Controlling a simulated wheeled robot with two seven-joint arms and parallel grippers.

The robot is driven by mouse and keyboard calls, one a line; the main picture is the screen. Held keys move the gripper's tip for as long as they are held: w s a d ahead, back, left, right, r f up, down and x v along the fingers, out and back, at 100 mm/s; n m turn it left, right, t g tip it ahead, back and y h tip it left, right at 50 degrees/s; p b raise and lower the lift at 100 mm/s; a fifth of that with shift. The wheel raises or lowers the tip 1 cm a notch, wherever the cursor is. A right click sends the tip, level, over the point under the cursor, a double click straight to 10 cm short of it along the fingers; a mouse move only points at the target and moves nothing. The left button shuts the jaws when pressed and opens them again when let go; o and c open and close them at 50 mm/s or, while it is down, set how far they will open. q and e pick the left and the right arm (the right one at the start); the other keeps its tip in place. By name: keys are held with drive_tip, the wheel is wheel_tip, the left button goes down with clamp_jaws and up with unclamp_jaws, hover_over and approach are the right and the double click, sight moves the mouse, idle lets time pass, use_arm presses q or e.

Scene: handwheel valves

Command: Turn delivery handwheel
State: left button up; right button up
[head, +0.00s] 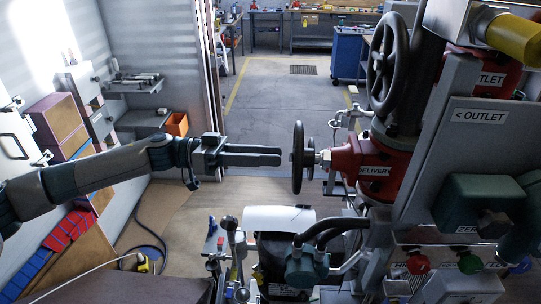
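The delivery handwheel (298,158) is a dark wheel seen nearly edge-on. It sits on a short stem at the left of a red valve body (345,160) labelled DELIVERY. My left gripper (279,155) comes in from the left at about hub height, its fingers pointing right at the wheel. The fingertips end just left of the wheel, with a small space showing between. The two fingers look close together, and one partly overlaps the other, so their opening is unclear. Nothing shows between them. My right gripper is not in view.
A larger dark handwheel (389,62) stands above right, near a grey OUTLET panel (480,117). Hoses and metal fittings (307,262) lie below the delivery wheel. An orange bin (176,124) and shelves line the left wall. The floor behind is open, with a blue cabinet (346,52) farther back.

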use_arm(q)
drive_tip(key=a, duration=0.3)
idle(0.5)
drive_tip(key=a+b, duration=0.8)
drive_tip(key=a, duration=0.9)
drive_tip(key=shift+a, duration=0.2)
